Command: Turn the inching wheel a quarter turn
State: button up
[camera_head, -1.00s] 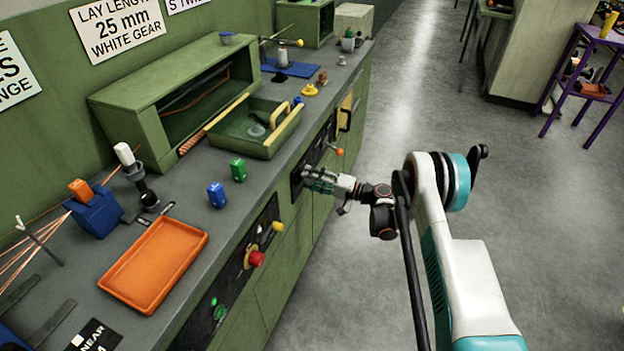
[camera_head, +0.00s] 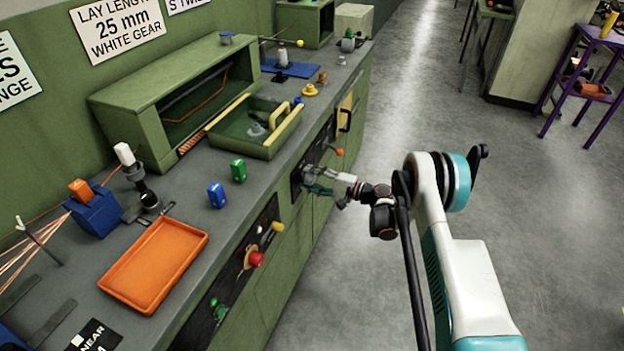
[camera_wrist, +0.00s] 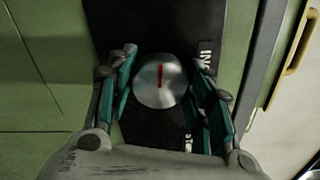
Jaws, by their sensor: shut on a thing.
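The inching wheel (camera_wrist: 153,90) is a round silver knob with a red line. It sits on a black panel with partly hidden white lettering. In the wrist view its red line stands nearly upright. My gripper (camera_wrist: 162,72) has its teal fingers on either side of the wheel and is shut on it. In the head view my gripper (camera_head: 322,182) is at the black panel (camera_head: 297,183) on the green bench front, and the wheel cannot be made out behind the fingers.
A red mushroom button (camera_head: 256,259) and a yellow knob (camera_head: 278,227) stick out of the bench front nearer the camera. An orange knob (camera_head: 339,152) and a yellow handle (camera_wrist: 298,55) lie beyond the panel. The floor (camera_head: 560,230) to the right is clear.

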dwell(0.3)
jog(key=o, duration=1)
jog(key=shift+o, duration=0.2)
jog(key=v, duration=1.2)
jog(key=shift+r, duration=0.1)
